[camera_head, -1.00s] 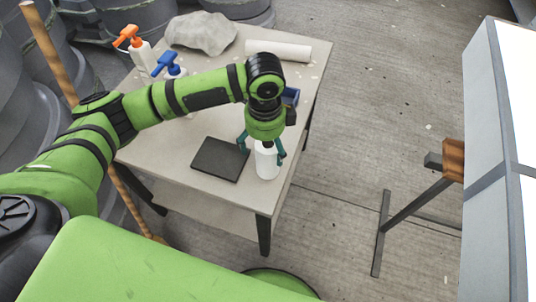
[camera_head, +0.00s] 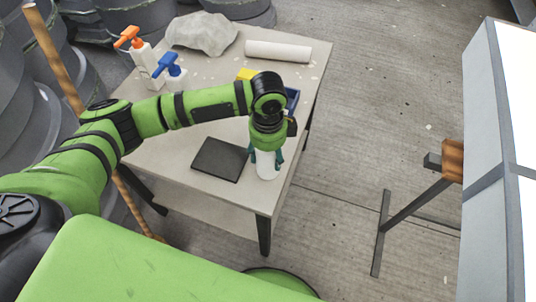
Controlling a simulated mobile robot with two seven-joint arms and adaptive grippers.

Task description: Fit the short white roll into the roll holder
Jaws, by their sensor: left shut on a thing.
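The short white roll (camera_head: 266,168) stands upright at the near right part of the table (camera_head: 215,198). My left gripper (camera_head: 266,158) comes down from above and is shut on the roll, with its teal fingers on either side of the upper part. The arm and gripper hide the roll's top. I cannot make out the roll holder for sure. A dark flat plate (camera_head: 219,160) lies on the table just left of the roll, apart from it. My right gripper is not in view.
A longer white roll (camera_head: 278,51) lies at the back of the table. A grey stone-like lump (camera_head: 202,33), an orange-topped bottle (camera_head: 143,60) and a blue-topped bottle (camera_head: 172,73) stand at the back left. A blue object (camera_head: 292,99) and a yellow one (camera_head: 247,74) are partly hidden behind my arm.

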